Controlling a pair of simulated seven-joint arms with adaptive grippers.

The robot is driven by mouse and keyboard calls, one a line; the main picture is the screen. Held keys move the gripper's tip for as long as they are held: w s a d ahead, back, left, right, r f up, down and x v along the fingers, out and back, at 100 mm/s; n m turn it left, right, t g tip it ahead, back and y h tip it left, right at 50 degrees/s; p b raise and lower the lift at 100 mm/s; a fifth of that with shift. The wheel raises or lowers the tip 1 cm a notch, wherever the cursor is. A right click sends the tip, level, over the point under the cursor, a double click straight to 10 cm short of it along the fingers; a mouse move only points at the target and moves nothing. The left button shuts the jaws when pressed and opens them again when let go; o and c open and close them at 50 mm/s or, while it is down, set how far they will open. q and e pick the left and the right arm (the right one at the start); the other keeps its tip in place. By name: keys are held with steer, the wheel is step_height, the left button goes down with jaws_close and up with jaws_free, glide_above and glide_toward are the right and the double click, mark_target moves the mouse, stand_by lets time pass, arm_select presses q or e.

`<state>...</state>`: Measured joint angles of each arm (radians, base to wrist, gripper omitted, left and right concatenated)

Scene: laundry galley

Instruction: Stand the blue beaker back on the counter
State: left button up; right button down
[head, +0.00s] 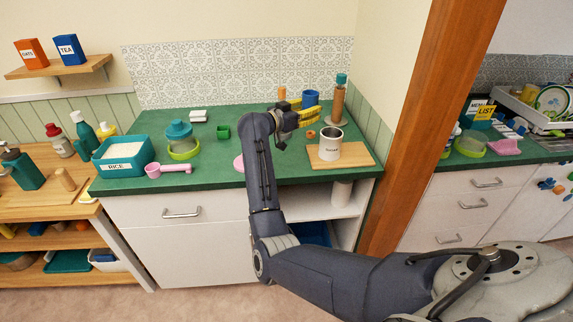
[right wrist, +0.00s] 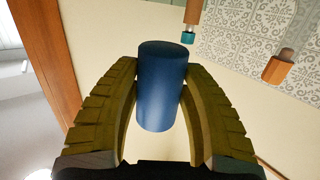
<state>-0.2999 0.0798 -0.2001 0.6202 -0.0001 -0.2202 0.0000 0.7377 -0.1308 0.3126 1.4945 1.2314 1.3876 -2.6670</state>
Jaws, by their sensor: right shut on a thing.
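The blue beaker (head: 310,98) is at the back right of the green counter (head: 220,147), between the fingers of my right gripper (head: 303,105). It looks roughly upright in the head view. In the right wrist view the beaker (right wrist: 160,90) sits between the two ridged yellow fingers of the right gripper (right wrist: 160,78), which are shut on its sides. The counter does not show in the wrist view, and I cannot tell how far the beaker's base is from it. My left gripper is not in view.
A white canister (head: 330,148) stands on a wooden board (head: 355,154) in front of the gripper.

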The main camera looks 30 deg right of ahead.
mark_target(286, 165)
steer(key=w+a+r+n+t+y, duration=0.1)
steer(key=a+r+n+t+y, duration=0.15)
steer(key=a+n+t, duration=0.4)
steer(key=f+m, duration=0.1)
steer(key=f, duration=0.5)
steer(key=a+f, duration=0.1)
steer(key=f, duration=0.6)
steer(key=f+m+g+h, duration=0.1)
steer(key=f, duration=0.5)
steer(key=shift+a+f+m, duration=0.15)
steer(key=shift+a+m, duration=0.1)
steer(key=shift+m, duration=0.1)
steer(key=shift+f, duration=0.1)
steer(key=c, duration=0.8)
jaws_free()
steer(key=shift+o, duration=0.2)
